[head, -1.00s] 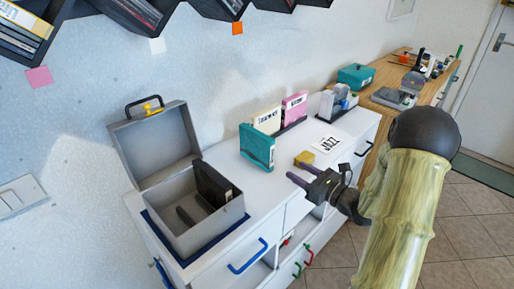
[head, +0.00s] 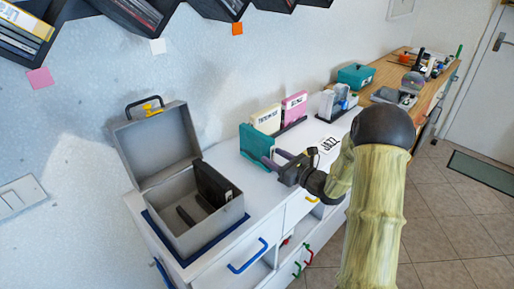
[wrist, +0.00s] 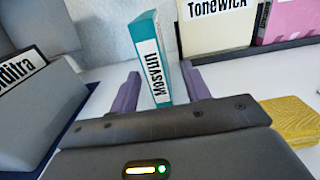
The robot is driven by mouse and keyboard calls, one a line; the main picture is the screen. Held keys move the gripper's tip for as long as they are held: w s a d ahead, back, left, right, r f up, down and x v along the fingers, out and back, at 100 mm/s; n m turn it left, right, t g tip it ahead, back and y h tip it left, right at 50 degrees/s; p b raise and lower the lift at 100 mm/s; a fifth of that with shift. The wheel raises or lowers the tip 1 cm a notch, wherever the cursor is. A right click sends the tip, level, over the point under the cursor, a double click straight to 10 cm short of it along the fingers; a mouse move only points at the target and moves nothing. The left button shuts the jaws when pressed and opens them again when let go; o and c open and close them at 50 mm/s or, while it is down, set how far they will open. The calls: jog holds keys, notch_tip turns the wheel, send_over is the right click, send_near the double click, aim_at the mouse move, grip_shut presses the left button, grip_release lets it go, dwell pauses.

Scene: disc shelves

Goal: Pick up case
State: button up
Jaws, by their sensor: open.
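A teal case (head: 252,140) with a white label reading "Mosvun" stands upright on the white cabinet top. It also shows in the wrist view (wrist: 155,62), with the lettering upside down. My gripper (wrist: 159,80) is open, with one purple finger on each side of the teal case. The right finger looks very close to it; I cannot tell whether they touch. In the head view, my gripper (head: 272,160) is low over the cabinet, at the case. A cream case (head: 266,119) labelled "Tonewick" and a pink case (head: 294,106) stand behind in a dark holder.
An open grey box (head: 180,233) holding a dark case (head: 213,186) stands at left on a blue mat. A yellow block (wrist: 296,118) lies right of my gripper. A "JAZZ" card (head: 328,145) lies farther right. Dark wall shelves hang above.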

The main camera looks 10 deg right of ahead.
aim_at(264, 151)
jog(key=x, duration=0.4)
jog(key=shift+w+a, duration=0.25)
jog(key=shift+a, duration=0.1)
grip_shut()
